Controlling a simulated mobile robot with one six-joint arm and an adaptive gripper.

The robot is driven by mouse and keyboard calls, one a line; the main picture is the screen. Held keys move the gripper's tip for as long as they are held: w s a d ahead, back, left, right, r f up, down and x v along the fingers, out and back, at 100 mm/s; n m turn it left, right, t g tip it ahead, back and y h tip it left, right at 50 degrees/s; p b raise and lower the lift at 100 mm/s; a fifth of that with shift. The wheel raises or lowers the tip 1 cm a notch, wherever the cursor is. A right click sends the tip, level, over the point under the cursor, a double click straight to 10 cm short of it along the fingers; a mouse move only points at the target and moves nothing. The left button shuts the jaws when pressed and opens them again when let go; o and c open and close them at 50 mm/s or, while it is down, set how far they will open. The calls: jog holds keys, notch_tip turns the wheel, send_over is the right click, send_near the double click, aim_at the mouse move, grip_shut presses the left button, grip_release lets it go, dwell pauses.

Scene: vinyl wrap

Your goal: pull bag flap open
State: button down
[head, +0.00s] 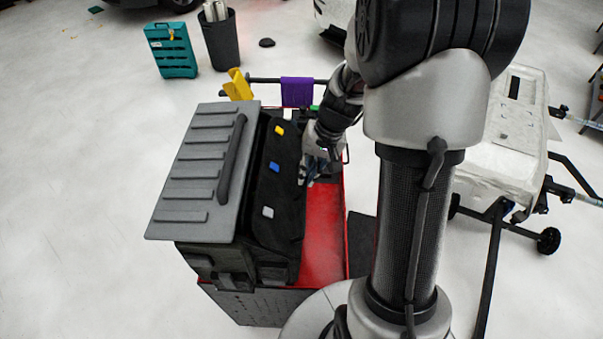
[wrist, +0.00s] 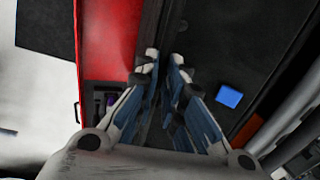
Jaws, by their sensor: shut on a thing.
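The bag (head: 225,258) stands on the red cart, dark with a grey ribbed top. Its black flap (head: 282,217) carries yellow, blue and white tabs and hangs along the right side; it fills the right of the wrist view (wrist: 232,50), with the blue tab showing. My gripper (head: 306,180) is at the flap's right edge. In the wrist view my gripper (wrist: 166,58) has its fingertips close together on the flap's dark edge, pinching it. The exact grip at the tips is partly hidden by the fingers.
The red cart top (head: 322,235) is bare to the right of the bag. A purple cloth (head: 297,92) hangs on the cart's rail, beside a yellow object (head: 237,85). A white wheeled stand (head: 505,150) is at the right. A teal case (head: 171,50) and black bin (head: 221,42) stand behind.

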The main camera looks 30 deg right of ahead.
jog(key=s+d+f+t+y+b, duration=0.1)
jog(key=s+d+f+y+b, duration=0.1)
jog(key=d+b, duration=0.3)
jog(key=s+d+f+t+y+b, duration=0.2)
jog(key=s+d+f+b, duration=0.2)
jog(key=d, duration=0.4)
jog(key=shift+s+y+b, duration=0.4)
jog(key=shift+s+b, duration=0.3)
jog(key=shift+s, duration=0.1)
jog(key=shift+d+f, duration=0.1)
jog(key=c, duration=1.7)
grip_release()
jog(key=v, duration=1.2)
jog(key=shift+w, duration=0.15)
